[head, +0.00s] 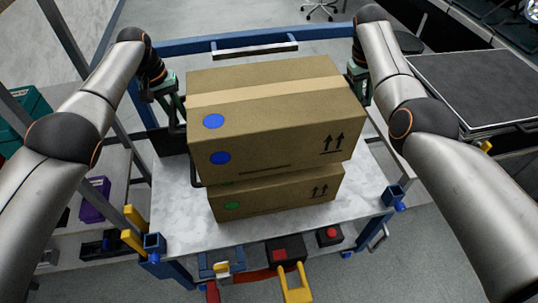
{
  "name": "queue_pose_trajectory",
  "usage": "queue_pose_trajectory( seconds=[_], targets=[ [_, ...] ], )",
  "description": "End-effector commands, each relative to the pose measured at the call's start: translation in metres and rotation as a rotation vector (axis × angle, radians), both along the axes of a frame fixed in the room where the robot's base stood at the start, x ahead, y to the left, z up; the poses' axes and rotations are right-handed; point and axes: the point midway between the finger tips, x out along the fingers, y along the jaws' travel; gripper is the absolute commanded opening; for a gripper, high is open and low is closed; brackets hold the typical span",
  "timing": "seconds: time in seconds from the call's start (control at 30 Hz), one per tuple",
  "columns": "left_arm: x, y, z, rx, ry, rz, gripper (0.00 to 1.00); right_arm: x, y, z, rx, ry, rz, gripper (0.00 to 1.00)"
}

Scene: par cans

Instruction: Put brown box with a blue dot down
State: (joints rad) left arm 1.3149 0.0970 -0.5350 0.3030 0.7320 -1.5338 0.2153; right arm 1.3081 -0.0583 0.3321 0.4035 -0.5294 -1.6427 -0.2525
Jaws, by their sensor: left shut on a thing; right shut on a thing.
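The brown box with blue dots (285,145) is in the middle of the head view, with a tan tape strip on top and two arrows on its front. It sits over a second brown box with a green dot (265,198), which stands on the grey-white cart top (180,205). I cannot tell whether the two boxes touch. My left gripper (178,112) is at the box's left side and my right gripper (358,85) at its right side. Both are shut on the box, and their fingertips are largely hidden.
Blue corner posts (154,243) and yellow pieces edge the cart. Tools and a red button box (329,236) hang at its front. A black-topped table (475,85) stands at the right. A purple bin (95,200) and a teal case (22,118) are at the left.

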Motion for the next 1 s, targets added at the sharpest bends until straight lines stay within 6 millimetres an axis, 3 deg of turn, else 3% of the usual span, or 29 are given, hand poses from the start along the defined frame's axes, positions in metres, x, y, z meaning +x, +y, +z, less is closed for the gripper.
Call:
queue_pose_trajectory(
  seconds=[0.67, 1.0],
  targets=[
    [0.001, -0.001, -0.008, -0.001, -0.005, -0.001, 0.00, 0.001, 0.000, -0.008, 0.000, -0.004, 0.000, 0.00],
    [0.001, -0.001, -0.022, -0.001, -0.005, -0.001, 0.00, 0.001, 0.000, -0.022, 0.000, -0.004, 0.000, 0.00]
  ],
)
